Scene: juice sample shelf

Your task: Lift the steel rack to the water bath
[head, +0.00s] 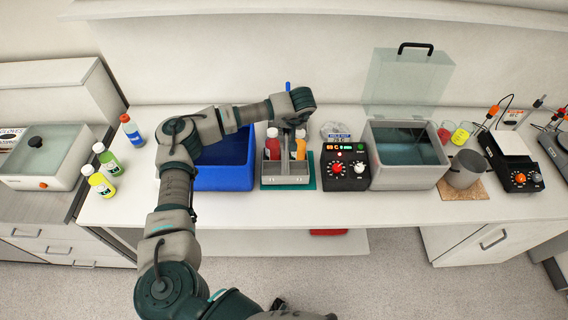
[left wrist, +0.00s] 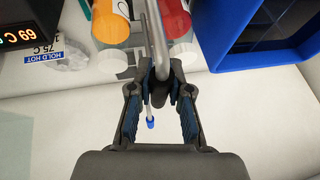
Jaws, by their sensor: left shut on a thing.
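My left gripper (head: 293,122) is above the rack. In the left wrist view my left gripper (left wrist: 160,90) is shut on the rack's upright steel handle (left wrist: 157,35). The bottles show beside the handle there, one orange (left wrist: 111,27) and one red (left wrist: 174,18). The water bath (head: 407,175) is the grey tank right of the rack, with its clear lid (head: 408,82) raised. My right gripper is not in view.
A blue bin (head: 225,178) stands close left of the rack. A black control box (head: 343,172) with knobs stands between rack and bath. A thin rod with a blue tip (left wrist: 150,124) stands by the handle. A grey beaker (head: 465,169) is right of the bath.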

